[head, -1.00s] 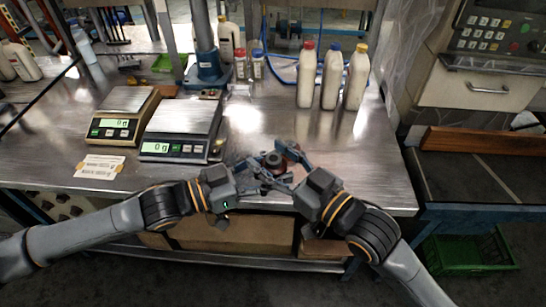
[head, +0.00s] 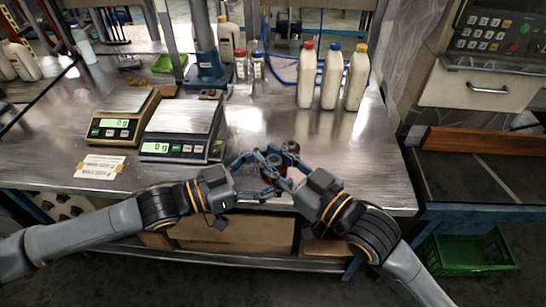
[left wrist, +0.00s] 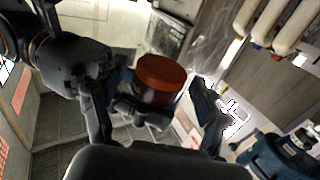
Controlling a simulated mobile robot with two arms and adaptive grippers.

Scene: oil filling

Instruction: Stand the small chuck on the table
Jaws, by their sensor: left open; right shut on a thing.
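The small chuck (head: 270,172) is a short reddish-brown cylinder with a dark lower part, held above the front of the steel table (head: 345,185). My right gripper (head: 284,165) is shut on it. My left gripper (head: 257,172) is open, with its fingers spread around the chuck's left side. In the left wrist view, the chuck (left wrist: 160,78) shows its reddish flat end between my left fingers, and my right gripper comes in from the left. The fingers hide part of the chuck, and I cannot tell whether my left fingers touch it.
Two scales (head: 183,130) stand on the left, with a paper label (head: 100,166) in front. Three white bottles (head: 331,77) with red, blue and yellow caps stand at the back right. A blue-based stand (head: 208,72) is behind the scales. The table right of my grippers is clear.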

